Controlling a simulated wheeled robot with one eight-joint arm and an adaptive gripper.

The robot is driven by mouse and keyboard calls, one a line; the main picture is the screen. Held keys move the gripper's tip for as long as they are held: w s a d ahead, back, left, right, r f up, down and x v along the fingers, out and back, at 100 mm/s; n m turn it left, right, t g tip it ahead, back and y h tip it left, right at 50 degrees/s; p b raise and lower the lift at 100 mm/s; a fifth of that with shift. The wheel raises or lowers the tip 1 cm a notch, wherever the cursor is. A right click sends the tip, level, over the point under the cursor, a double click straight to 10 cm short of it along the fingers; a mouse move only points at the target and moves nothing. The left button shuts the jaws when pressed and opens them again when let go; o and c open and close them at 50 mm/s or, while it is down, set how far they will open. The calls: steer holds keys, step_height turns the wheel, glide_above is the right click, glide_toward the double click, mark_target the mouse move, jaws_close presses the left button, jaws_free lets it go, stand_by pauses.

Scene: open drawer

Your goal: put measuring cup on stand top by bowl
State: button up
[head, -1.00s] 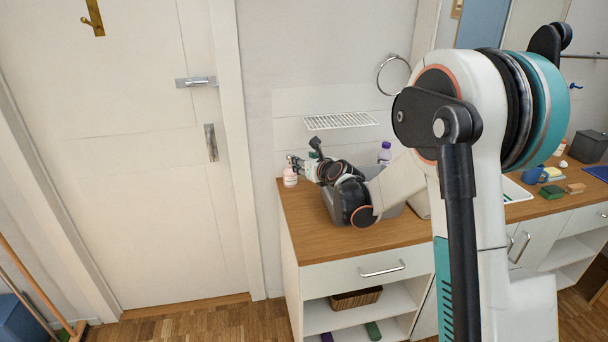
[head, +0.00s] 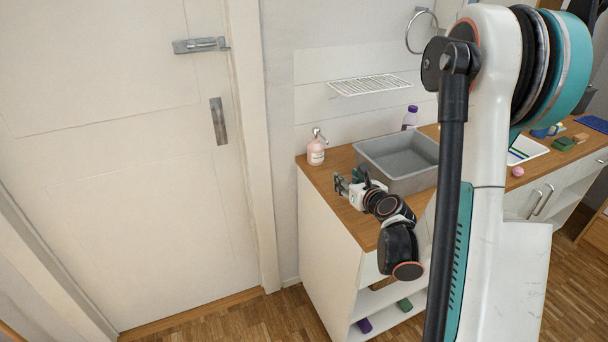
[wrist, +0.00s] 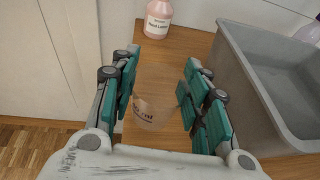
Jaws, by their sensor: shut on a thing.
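My gripper (head: 341,186) is low over the left end of the wooden stand top (head: 341,160), in front of the hand-lotion bottle and left of the grey bowl (head: 408,182). In the wrist view, my gripper (wrist: 160,78) is shut on a clear, see-through measuring cup (wrist: 152,112) with dark print, held between the teal finger pads. The cup appears over the wooden top (wrist: 188,48); I cannot tell whether it touches it. The bowl (wrist: 262,88) is a rectangular basin to the right of the fingers. In the head view the cup cannot be made out.
A pink pump bottle (head: 316,152) labelled hand lotion stands at the back left of the top. A purple-capped bottle (head: 410,117) stands behind the bowl. A white wire rack (head: 370,85) is on the wall above. A white tray (head: 526,149) lies farther right.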

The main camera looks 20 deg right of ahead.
steer(key=shift+f, duration=0.15)
steer(key=shift+w+a+p, duration=0.1)
steer(key=shift+w+p, duration=0.25)
steer(key=shift+p, duration=0.05)
steer(key=w, duration=0.5)
steer(key=w+d, duration=0.1)
steer(key=w, duration=0.5)
steer(key=w+b, duration=0.1)
steer(key=w, duration=0.5)
steer(key=shift+d, duration=0.35)
step_height(320, 180, down, 4)
steer(key=shift+r+b, duration=0.15)
steer(key=shift+b, duration=0.85)
steer(key=shift+r, duration=0.1)
steer(key=o, duration=0.7)
